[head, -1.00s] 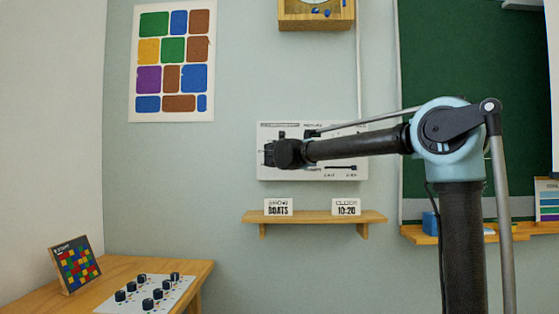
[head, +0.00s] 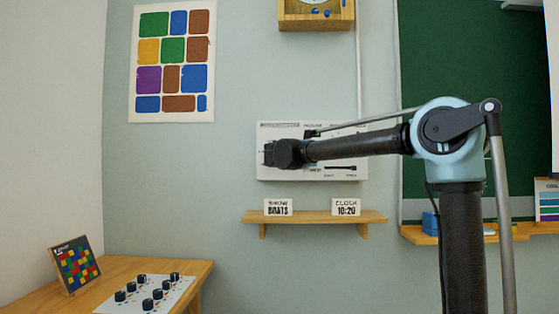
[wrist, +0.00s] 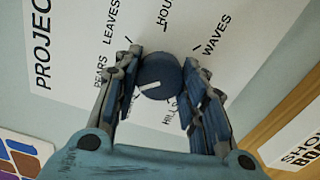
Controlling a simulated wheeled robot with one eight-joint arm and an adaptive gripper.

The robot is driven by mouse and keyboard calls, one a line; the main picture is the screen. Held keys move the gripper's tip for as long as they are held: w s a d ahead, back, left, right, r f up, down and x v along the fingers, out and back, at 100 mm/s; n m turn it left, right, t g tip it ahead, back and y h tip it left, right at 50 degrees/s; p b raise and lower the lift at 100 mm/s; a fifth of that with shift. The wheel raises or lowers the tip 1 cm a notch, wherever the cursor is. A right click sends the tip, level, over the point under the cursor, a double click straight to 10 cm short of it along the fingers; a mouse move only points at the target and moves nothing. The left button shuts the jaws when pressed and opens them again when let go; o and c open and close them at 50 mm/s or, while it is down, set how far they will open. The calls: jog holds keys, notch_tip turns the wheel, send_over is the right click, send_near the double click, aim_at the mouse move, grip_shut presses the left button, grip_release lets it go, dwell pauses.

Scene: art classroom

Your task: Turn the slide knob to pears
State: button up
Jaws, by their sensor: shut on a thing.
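The slide knob (wrist: 160,72) is dark blue and round with a white pointer line, on a white panel marked "PROJEC…" in the wrist view. The line lies toward the picture's lower left, on the PEARS side; a finger hides where it ends. PEARS (wrist: 101,76) and LEAVES (wrist: 111,22) are left of the knob, WAVES (wrist: 216,36) at its upper right. My gripper (wrist: 161,58) is shut on the knob, one finger on each side. In the head view my gripper (head: 268,153) is at the panel (head: 340,173) and hides the knob.
Below the panel, a wooden shelf (head: 315,217) holds a "BOATS" card (head: 279,207) and a clock card (head: 346,207). A table (head: 205,275) at lower left carries a board with several black knobs (head: 147,292). A green chalkboard (head: 450,60) is at right.

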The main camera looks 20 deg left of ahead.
jog(key=shift+d+f+m, duration=0.1)
jog(key=shift+f+m, duration=0.05)
jog(key=shift+m, duration=1.55)
jog(key=o, duration=1.1)
jog(key=shift+s, duration=0.1)
jog(key=v, duration=1.1)
jog(key=shift+s, duration=0.3)
